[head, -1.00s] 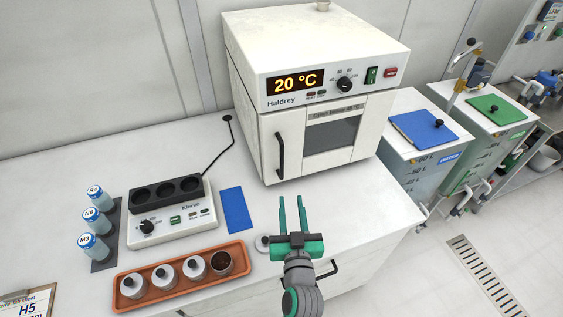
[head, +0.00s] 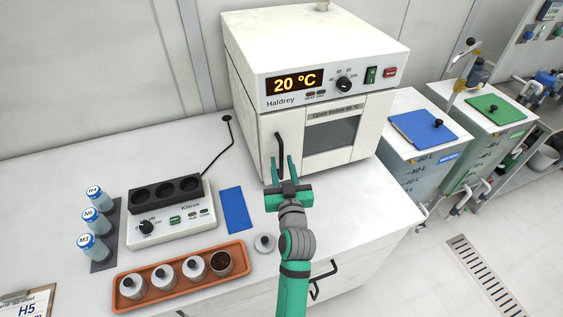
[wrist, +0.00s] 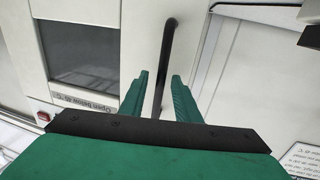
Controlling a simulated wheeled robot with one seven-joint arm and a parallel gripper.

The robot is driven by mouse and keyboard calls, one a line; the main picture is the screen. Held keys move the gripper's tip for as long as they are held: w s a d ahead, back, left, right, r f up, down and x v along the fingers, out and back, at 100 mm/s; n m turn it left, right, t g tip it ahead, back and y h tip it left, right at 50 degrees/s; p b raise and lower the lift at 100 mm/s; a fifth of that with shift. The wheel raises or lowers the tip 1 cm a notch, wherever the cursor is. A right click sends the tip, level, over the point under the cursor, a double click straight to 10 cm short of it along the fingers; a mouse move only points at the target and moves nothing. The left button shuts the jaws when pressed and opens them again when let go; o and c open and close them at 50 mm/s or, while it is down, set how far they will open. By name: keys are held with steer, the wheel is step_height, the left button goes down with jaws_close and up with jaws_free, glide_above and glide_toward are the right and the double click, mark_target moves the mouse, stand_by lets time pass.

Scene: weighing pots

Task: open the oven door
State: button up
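The white oven (head: 310,60) stands at the back of the bench. Its door (head: 335,130) is closed and has a dark window. A black vertical bar handle (head: 280,152) is on the door's left side. The display reads 20 °C. My gripper (head: 282,172) is in front of the handle with its green fingers apart. In the wrist view the handle (wrist: 163,65) runs down between my open fingers (wrist: 158,95). I cannot tell whether either finger touches it.
An orange tray (head: 185,283) holds several pots. A loose lid (head: 265,243) lies beside it. Lidded bins (head: 425,160) stand right of the oven.

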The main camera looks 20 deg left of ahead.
steer(key=shift+w+a, duration=0.25)
steer(key=shift+w, duration=0.35)
jaws_close()
